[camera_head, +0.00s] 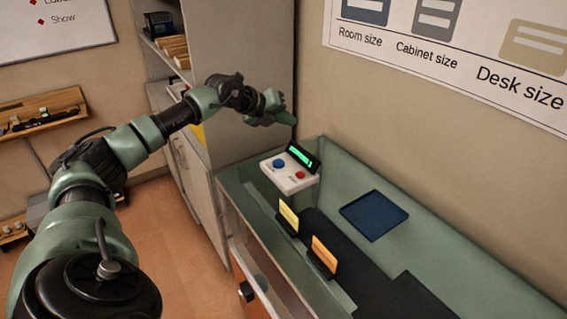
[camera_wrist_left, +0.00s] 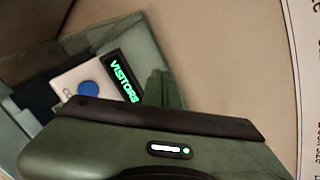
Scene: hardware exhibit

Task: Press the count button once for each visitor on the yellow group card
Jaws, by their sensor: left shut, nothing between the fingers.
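The counter box (camera_head: 288,174) is white, with a blue button (camera_head: 279,164), a smaller red button (camera_head: 300,175) and a dark display (camera_head: 302,156) with green lettering. Button labels are too small to read. The yellow group card (camera_head: 288,215) stands in a dark holder; its print cannot be read. My left gripper (camera_head: 287,118) is shut and empty, above and behind the box, apart from the buttons. My right gripper is not in view.
An orange card (camera_head: 324,254) stands in front of the yellow one. A blue tray (camera_head: 374,215) lies to the right on the green case floor (camera_head: 470,265). The case walls rise around them. A shelf cabinet (camera_head: 238,60) stands behind my left arm.

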